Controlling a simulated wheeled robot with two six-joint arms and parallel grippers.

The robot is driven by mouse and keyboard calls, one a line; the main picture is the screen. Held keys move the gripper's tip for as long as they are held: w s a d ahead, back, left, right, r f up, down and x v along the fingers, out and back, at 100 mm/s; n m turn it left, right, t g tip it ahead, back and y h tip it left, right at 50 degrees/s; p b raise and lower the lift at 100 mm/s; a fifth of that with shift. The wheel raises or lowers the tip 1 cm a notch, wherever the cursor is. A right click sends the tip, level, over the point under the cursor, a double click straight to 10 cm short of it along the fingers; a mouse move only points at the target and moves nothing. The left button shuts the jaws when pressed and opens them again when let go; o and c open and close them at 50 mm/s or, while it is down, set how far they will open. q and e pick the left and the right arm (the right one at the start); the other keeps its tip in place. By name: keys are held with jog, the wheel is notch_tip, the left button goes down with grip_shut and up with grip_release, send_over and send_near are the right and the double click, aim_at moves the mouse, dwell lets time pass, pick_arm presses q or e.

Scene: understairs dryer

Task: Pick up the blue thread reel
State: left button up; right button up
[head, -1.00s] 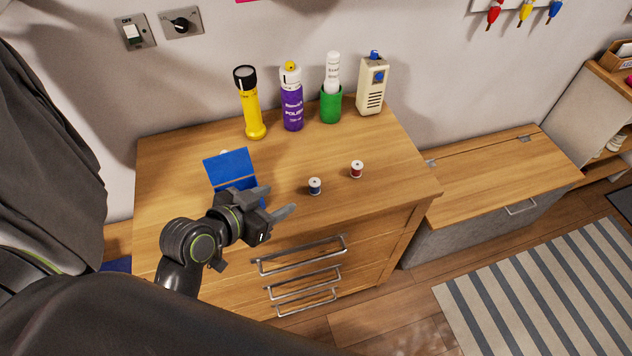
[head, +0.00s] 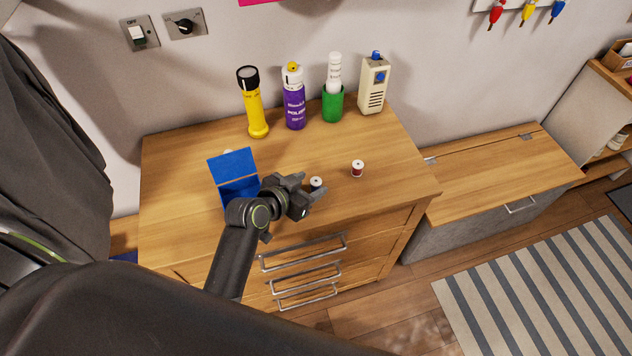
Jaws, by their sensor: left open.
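The blue thread reel (head: 316,183) stands upright on the wooden chest top, near its front edge. Its white top shows; its lower part is partly hidden by my gripper. My left gripper (head: 311,186) is open, with its fingertips pointing right at the reel. One finger is behind the reel's left side and one in front of it; I cannot tell whether they touch it. My right gripper is not in view.
A red thread reel (head: 357,169) stands to the right. A blue open case (head: 233,166) is left of my gripper. A yellow flashlight (head: 253,105), purple spray can (head: 294,98), green cup (head: 333,104) and cream device (head: 373,85) stand along the back. The chest's right side is clear.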

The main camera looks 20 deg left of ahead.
pick_arm(q)
jog(key=shift+w+d+f, duration=0.2)
jog(key=shift+w+f, duration=0.1)
jog(key=shift+w, duration=0.2)
jog(key=c, duration=1)
jog(key=shift+r, duration=0.1)
jog(key=shift+c, duration=0.2)
